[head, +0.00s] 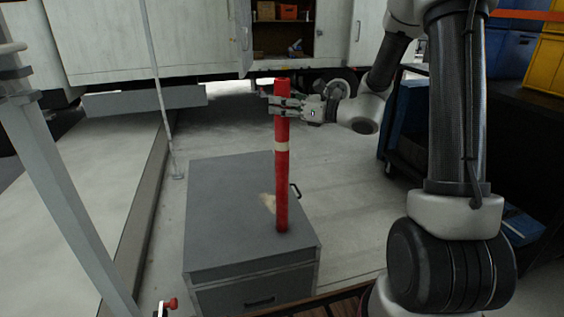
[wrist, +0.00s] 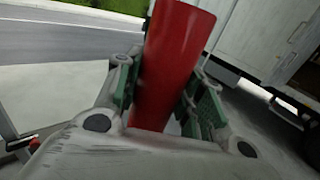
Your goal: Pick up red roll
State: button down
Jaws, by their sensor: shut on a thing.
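The red roll (head: 282,185) is a tall, thin red tube with a pale band near its middle. It stands upright over the grey cabinet (head: 225,215) in the head view; I cannot tell whether its lower end touches the top. My gripper (head: 284,104) is shut on the roll near its upper end, coming in from the right. In the wrist view the red roll (wrist: 172,65) stands between the green-padded fingers of my gripper (wrist: 165,95), with its top end showing. Its lower part is hidden there.
A white truck (head: 150,40) with an open compartment holding orange boxes (head: 288,12) is behind. A thin pole (head: 160,100) stands at the left. Blue bins (head: 505,50) and a yellow bin (head: 548,62) are on the right. Floor is clear behind the cabinet.

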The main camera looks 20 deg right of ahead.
aim_at(282, 79)
notch_tip(282, 79, up, 10)
jog(key=shift+r, duration=0.1)
dwell(0.4)
